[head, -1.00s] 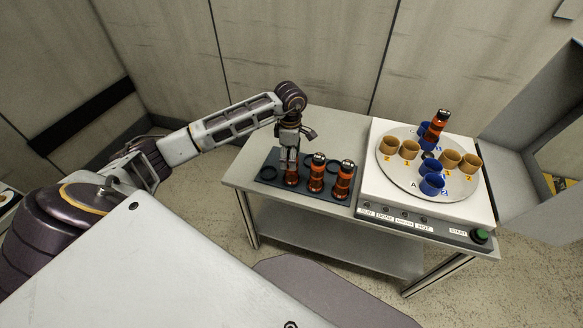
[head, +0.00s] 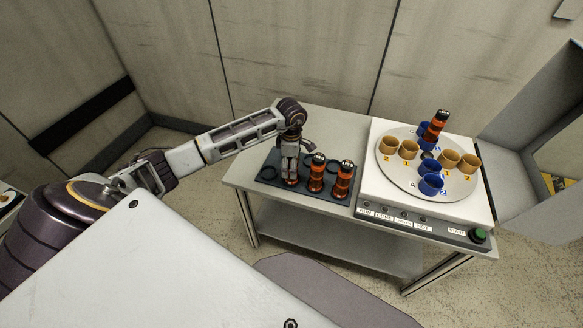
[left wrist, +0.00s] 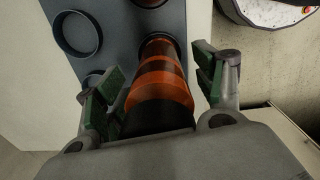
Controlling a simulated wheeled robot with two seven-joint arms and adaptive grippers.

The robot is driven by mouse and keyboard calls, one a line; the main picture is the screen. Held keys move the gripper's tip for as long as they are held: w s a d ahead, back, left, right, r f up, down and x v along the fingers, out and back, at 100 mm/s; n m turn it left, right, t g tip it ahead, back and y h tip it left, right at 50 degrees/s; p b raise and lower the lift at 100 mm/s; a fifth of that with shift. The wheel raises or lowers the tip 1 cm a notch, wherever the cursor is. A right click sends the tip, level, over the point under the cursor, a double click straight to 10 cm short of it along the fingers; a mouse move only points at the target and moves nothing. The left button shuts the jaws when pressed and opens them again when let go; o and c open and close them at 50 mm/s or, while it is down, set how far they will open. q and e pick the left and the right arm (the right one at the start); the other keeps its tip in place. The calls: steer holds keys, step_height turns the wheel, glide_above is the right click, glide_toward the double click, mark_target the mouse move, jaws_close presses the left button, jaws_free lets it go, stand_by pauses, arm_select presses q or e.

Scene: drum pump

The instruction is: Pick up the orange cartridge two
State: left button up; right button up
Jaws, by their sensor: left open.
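Three orange cartridges with black caps stand in the front row of a dark rack (head: 262,178) on the table. The leftmost orange cartridge (left wrist: 163,80) lies between the open fingers of my left gripper (left wrist: 158,85) in the left wrist view, with a gap to the fingers. In the head view my left gripper (head: 289,170) points down over this cartridge and hides most of it. The middle cartridge (head: 316,175) and the right cartridge (head: 342,182) stand clear of the gripper. No number shows on them. My right gripper is out of view.
A white machine (head: 375,200) with a round turntable (head: 400,178) stands right of the rack. The turntable carries yellow cups (head: 389,145), blue cups (head: 431,184) and another orange cartridge (head: 434,128) in a blue cup. Empty rings (left wrist: 78,34) show in the rack.

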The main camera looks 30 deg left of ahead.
arm_select(q)
steer(key=c, duration=1.1)
steer(key=shift+c, duration=0.4)
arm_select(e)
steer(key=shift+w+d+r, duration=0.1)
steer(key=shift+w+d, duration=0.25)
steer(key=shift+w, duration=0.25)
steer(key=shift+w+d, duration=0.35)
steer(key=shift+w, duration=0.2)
arm_select(q)
steer(key=shift+r, duration=0.1)
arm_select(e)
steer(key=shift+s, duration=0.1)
